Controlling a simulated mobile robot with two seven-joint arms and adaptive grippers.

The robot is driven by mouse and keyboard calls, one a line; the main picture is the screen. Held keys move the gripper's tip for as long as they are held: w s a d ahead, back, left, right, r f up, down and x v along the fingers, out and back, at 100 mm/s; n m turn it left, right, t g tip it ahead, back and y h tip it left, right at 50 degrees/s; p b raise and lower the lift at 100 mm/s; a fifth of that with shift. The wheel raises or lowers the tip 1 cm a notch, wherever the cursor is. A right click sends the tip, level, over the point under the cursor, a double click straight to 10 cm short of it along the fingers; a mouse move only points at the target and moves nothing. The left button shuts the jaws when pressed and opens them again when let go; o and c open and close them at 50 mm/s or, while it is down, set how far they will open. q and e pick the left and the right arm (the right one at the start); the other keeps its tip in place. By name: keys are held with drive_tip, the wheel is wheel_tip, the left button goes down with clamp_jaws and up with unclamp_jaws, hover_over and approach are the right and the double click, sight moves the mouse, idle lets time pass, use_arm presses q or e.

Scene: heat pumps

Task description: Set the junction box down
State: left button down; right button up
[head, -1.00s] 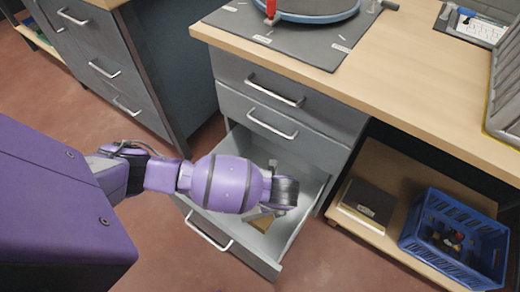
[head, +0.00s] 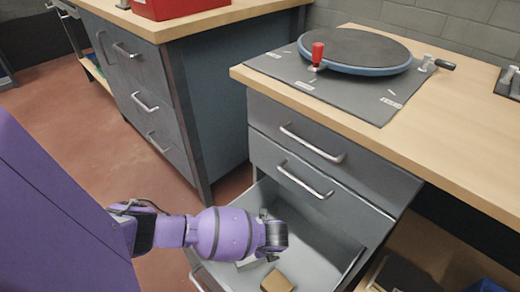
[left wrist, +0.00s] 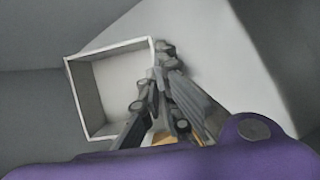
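The junction box (left wrist: 108,88) is a pale, open-topped square box in the left wrist view. My left gripper (left wrist: 160,72) has its fingertips closed together at the box's right wall and appears to pinch it. In the head view my left gripper (head: 262,256) is low inside the open bottom drawer (head: 318,250). A small light part of the box (head: 247,263) shows beneath it, mostly hidden by the wrist. I cannot tell whether the box touches the drawer floor. My right gripper is in neither view.
A tan block (head: 277,282) lies in the drawer close to the gripper. Two shut drawers (head: 310,160) are above. The worktop holds a turntable (head: 355,50) on a dark mat. A second cabinet (head: 150,95) with a red bin (head: 175,8) stands left.

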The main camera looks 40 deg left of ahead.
use_arm(q)
drive_tip(key=shift+a+f, duration=0.2)
drive_tip(key=shift+w+a+f+b, duration=0.1)
drive_tip(key=shift+f+b, duration=0.35)
drive_tip(key=shift+f, duration=0.45)
drive_tip(key=shift+w+a+f+b, duration=0.1)
drive_tip(key=shift+f+b, duration=0.3)
drive_tip(key=shift+f, duration=0.45)
drive_tip(key=shift+f+b, duration=0.4)
drive_tip(key=shift+f, duration=0.25)
drive_tip(key=c, duration=2)
unclamp_jaws()
drive_tip(key=p+v, duration=0.1)
drive_tip(key=v, duration=0.3)
drive_tip(key=p+v, duration=0.2)
drive_tip(key=v, duration=0.2)
drive_tip(key=p+v, duration=0.2)
drive_tip(key=v, duration=0.2)
drive_tip(key=shift+a+r, duration=0.25)
drive_tip(key=shift+r, duration=0.1)
drive_tip(key=shift+s+d+r+p, duration=0.1)
drive_tip(key=shift+d+r+p, duration=0.05)
drive_tip(key=shift+r+p, duration=0.2)
